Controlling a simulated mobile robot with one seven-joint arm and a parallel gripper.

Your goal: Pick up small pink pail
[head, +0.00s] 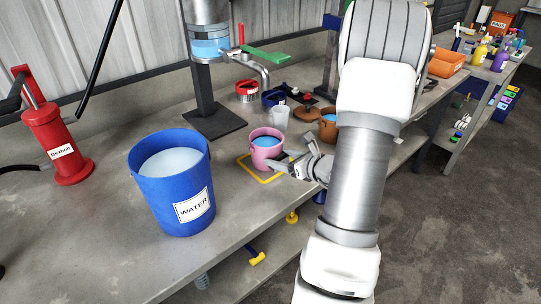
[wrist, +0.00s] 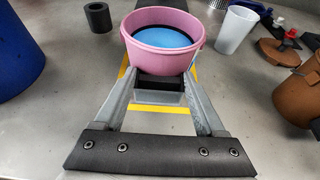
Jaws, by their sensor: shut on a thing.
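The small pink pail (head: 266,149) stands upright on the bench by a yellow marked square (head: 246,170), with blue contents showing inside. In the wrist view the pail (wrist: 162,55) is straight ahead at the fingertips. My gripper (head: 290,165) reaches it from the right in the head view. In the wrist view my gripper (wrist: 160,85) has its fingers closing in at the pail's near wall, shut on the pail. The exact contact of the fingertips is partly hidden by the pail and a dark block.
A big blue WATER bucket (head: 172,185) stands left of the pail. A white cup (head: 279,115) and a brown pot (head: 328,125) are behind and right. A tap (head: 250,62) on a column is behind. A red Bezholl bottle jack (head: 58,140) stands far left.

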